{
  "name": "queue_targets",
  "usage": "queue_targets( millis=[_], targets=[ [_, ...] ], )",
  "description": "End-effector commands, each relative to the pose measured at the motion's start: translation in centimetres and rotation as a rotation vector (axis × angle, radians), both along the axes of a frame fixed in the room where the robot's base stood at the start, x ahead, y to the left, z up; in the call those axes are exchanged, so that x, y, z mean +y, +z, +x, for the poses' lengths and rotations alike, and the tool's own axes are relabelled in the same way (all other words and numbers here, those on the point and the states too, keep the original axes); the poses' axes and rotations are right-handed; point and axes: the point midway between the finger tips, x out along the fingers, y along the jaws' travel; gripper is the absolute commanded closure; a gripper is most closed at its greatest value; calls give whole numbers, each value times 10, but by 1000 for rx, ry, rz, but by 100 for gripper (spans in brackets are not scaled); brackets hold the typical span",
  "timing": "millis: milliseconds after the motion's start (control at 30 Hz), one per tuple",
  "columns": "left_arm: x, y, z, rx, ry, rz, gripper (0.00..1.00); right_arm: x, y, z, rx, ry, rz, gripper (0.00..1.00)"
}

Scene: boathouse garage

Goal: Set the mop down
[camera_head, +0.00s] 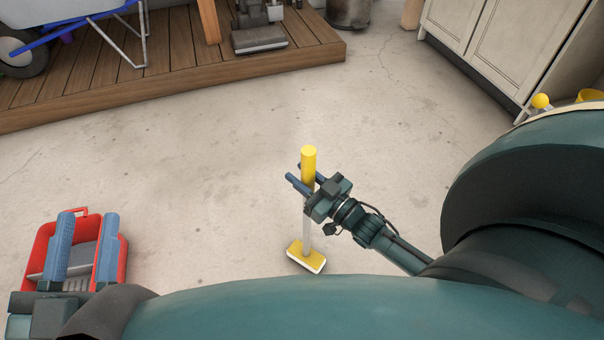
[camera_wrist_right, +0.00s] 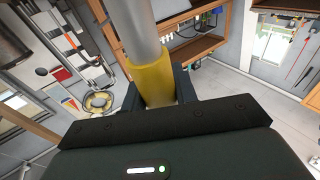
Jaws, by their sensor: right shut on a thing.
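The mop (camera_head: 308,168) stands roughly upright in front of me, with a yellow grip on top, a pale pole and a yellow-and-white head (camera_head: 306,256) at the bottom. The head is at or close to the floor; I cannot tell if it touches. My right gripper (camera_head: 303,178) is shut on the mop just below its yellow top. In the right wrist view the yellow grip (camera_wrist_right: 153,76) and grey pole pass between the fingers. My left gripper (camera_head: 88,217) is open and empty at the lower left, over or in front of a red tote.
The red tote (camera_head: 121,262) sits on the floor at the left. A wooden deck (camera_head: 130,87) with a blue wheelbarrow (camera_head: 55,12) lies at the back left. Pale cabinets (camera_head: 500,42) stand at the back right. The concrete floor around the mop is clear.

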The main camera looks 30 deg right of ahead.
Motion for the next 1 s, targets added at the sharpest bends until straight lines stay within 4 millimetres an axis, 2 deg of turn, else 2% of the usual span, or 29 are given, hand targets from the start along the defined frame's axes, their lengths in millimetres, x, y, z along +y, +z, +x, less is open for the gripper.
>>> queue_targets(
  millis=[700,733,1000],
  targets=[
    [0,-3,-1,-1,-2,3,64,0,-4,1,-4,1,1,100],
    [0,-3,-1,-1,-2,2,64,0,-4,1,-4,1,1,71],
    [0,-3,-2,1,-3,1,64,0,-4,0,-2,0,1,49]
  ],
)
